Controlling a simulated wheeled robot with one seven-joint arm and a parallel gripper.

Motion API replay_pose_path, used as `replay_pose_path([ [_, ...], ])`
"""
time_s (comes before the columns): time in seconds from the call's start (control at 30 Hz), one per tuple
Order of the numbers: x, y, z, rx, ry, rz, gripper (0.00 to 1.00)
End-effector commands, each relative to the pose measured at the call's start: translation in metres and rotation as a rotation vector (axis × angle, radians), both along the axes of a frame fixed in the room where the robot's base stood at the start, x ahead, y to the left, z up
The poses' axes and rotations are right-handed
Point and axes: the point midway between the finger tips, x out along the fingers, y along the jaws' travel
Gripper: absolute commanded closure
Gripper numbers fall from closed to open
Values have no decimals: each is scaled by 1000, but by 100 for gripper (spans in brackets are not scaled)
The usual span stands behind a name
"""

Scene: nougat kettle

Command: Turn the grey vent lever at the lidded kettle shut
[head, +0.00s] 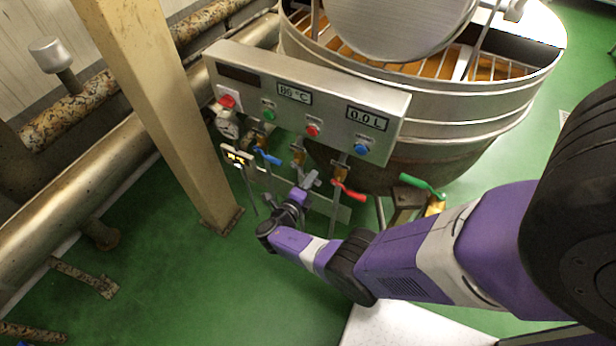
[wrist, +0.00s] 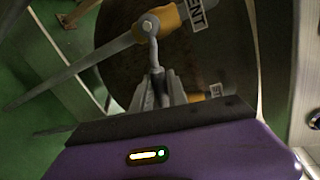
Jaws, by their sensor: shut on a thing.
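The lidded kettle (head: 415,115) stands behind the control panel in the head view. The grey vent lever (head: 311,179) is below the panel, between the blue and red levers. In the wrist view the lever (wrist: 152,50) hangs from a bolt on a brass valve (wrist: 158,20), beside a white label (wrist: 197,13) reading "VENT". My gripper (head: 302,191) is at the lever from below. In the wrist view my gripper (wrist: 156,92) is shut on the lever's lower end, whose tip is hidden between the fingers.
A blue lever (head: 268,157) is to the left, a red lever (head: 348,191) to the right, and a green lever (head: 422,186) further right. The panel (head: 310,100) overhangs them. A beige post (head: 160,110) stands at the left. The green floor (head: 190,290) is open in front.

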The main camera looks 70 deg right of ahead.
Motion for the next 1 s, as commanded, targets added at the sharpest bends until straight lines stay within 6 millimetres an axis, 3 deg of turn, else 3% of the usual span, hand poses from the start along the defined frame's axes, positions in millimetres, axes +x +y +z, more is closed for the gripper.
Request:
replay_pose_path([
  [0.03,5,2,8,0,30,12,100],
  [0.4,3,1,15,10,179,10,100],
  [0.93,2,1,15,12,201,9,100],
  [0.97,2,1,15,12,201,9,79],
  [1.0,2,1,15,12,201,9,71],
])
